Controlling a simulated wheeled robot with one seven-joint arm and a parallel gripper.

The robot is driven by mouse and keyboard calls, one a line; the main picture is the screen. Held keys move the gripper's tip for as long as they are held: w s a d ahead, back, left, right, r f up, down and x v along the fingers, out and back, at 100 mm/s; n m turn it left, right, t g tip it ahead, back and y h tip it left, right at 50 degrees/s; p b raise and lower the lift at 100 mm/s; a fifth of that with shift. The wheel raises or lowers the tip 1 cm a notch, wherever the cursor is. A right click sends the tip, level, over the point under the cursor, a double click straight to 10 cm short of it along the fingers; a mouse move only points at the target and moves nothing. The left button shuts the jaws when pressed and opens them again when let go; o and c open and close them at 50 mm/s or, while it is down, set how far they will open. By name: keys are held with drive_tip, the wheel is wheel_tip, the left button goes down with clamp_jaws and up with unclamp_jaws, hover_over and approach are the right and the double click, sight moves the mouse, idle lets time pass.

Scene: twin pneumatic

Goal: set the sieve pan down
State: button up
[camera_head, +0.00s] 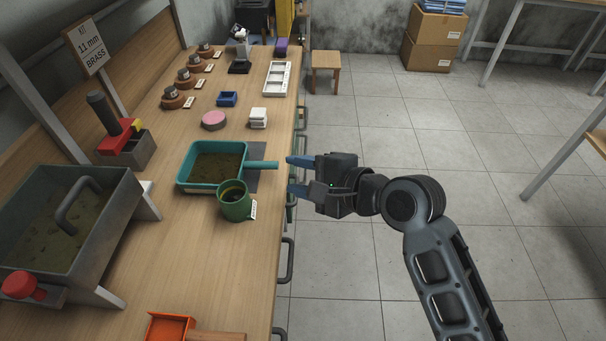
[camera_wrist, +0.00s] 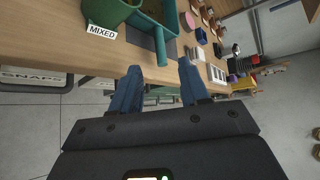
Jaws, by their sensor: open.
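The teal sieve pan (camera_head: 181,180) rests on the wooden bench, on or against a dark grey mat (camera_head: 257,153), with dark grainy material inside. Its handle (camera_head: 263,165) points right, towards the bench edge. In the wrist view the handle (camera_wrist: 160,48) lies ahead of the fingers, and part of the pan is cut off at the top. My gripper (camera_head: 290,176) is open and empty, just beyond the bench edge, right of the handle tip and apart from it. Its blue fingers (camera_wrist: 157,80) spread to either side of the handle's line.
A green mug (camera_head: 235,205) labelled MIXED stands close to the pan's near right corner. A white block (camera_head: 258,118) and a pink-topped round tin (camera_head: 213,121) stand behind it. A metal trough (camera_head: 120,215) is at left, an orange scoop (camera_head: 170,328) in front. Drawer handles (camera_head: 287,262) jut from the bench edge.

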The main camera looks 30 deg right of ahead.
drive_tip(key=shift+s+d+r, duration=0.1)
drive_tip(key=shift+s+r, duration=0.05)
drive_tip(key=shift+s, duration=0.2)
drive_tip(key=s+f+n+h, duration=0.45)
drive_tip(key=s+n, duration=0.25)
drive_tip(key=s, duration=0.9)
drive_tip(key=s+r+n+t, duration=0.1)
drive_tip(key=s+r+n, duration=0.2)
drive_tip(key=s+n, duration=0.3)
drive_tip(key=s+r+n+t, duration=0.1)
drive_tip(key=s+r+n, duration=0.3)
drive_tip(key=s, duration=0.7)
drive_tip(key=shift+s+a+r+n, duration=0.15)
drive_tip(key=shift+s+a+n, duration=0.1)
drive_tip(key=shift+n, duration=0.95)
